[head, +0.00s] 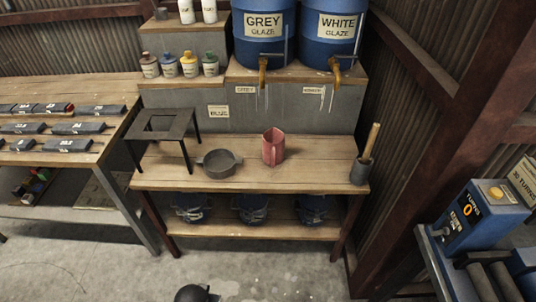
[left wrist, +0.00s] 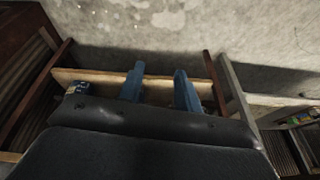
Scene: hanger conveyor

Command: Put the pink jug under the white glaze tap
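The pink jug (head: 273,147) stands upright on the wooden bench top in the head view. It is in front of the grey glaze tap (head: 262,73) and left of the white glaze tap (head: 336,72). The white glaze tap hangs from the blue drum labelled WHITE GLAZE (head: 328,40). No gripper touches the jug. My left gripper (left wrist: 160,75) shows in the left wrist view with its two blue fingers apart and nothing between them. My right gripper is in neither view.
A dark pan (head: 219,163) stands left of the jug, beside a black metal stand (head: 166,132). A dark pot with a wooden handle (head: 362,168) stands at the bench's right end. The bench top (head: 315,165) between jug and pot is clear. A blue turns box (head: 482,214) is at right.

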